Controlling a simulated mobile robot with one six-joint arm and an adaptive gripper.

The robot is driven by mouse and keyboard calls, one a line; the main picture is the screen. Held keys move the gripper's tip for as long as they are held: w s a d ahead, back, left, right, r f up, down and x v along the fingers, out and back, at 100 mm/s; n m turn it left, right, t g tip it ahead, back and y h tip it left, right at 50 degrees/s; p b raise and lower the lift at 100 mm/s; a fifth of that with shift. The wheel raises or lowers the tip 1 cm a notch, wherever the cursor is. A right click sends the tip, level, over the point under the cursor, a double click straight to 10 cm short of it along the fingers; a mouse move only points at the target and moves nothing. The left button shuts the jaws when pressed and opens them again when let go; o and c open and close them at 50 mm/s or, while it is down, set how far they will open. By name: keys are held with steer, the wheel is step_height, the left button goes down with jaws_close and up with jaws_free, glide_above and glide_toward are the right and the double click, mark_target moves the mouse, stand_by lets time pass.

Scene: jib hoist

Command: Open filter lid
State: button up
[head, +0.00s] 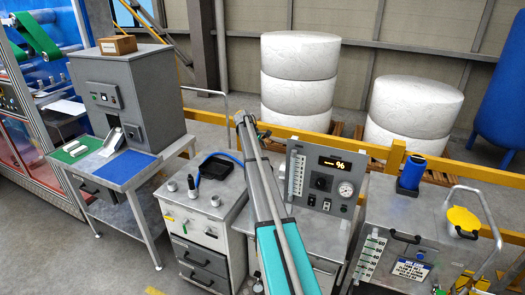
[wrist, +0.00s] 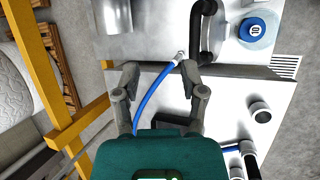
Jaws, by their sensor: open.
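My gripper (wrist: 160,72) is open and empty in the wrist view, above a pale metal top (wrist: 165,112). A blue hose (wrist: 152,92) passes between and beyond its fingers. A dark curved handle (wrist: 213,38) lies just beyond the right finger, apart from it. A round blue cap (wrist: 257,30) is right of that handle. No part is clearly marked as the filter lid, so I cannot tell which one it is. In the head view my arm reaches up past the middle, and its far end is small and hard to read.
A yellow rail (wrist: 62,90) runs along the left of the wrist view. In the head view, a cart (head: 205,222) with a black tray (head: 217,165) stands left of my arm. A gauge panel (head: 325,178) and a grey cabinet (head: 400,215) with a blue cylinder (head: 411,172) stand right.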

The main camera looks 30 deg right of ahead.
steer(key=w+d+r+p, duration=0.1)
steer(key=w+r+p, duration=0.2)
steer(key=r+p, duration=0.2)
steer(key=shift+w+r, duration=0.35)
steer(key=shift+w, duration=0.05)
stand_by(0.6)
stand_by(0.7)
steer(key=s+a+f+m+y+b, duration=0.1)
steer(key=s+a+f+b, duration=0.4)
steer(key=s+a, duration=0.9)
steer(key=s+a+f+m+t+y+b, duration=0.1)
steer(key=s+a+f+b, duration=0.4)
steer(key=s+a, duration=0.9)
steer(key=s+a+f+m+t+y+b, duration=0.1)
steer(key=s+a+f+m+y+b, duration=0.2)
steer(key=s+a+f, duration=0.4)
steer(key=s+a+b, duration=0.1)
steer(key=s+a, duration=0.2)
steer(key=a, duration=0.3)
steer(key=s+a+m+b, duration=0.1)
steer(key=s+a, duration=0.3)
steer(key=a, duration=0.2)
steer(key=shift+s+a+f, duration=0.2)
steer(key=shift+f, duration=0.15)
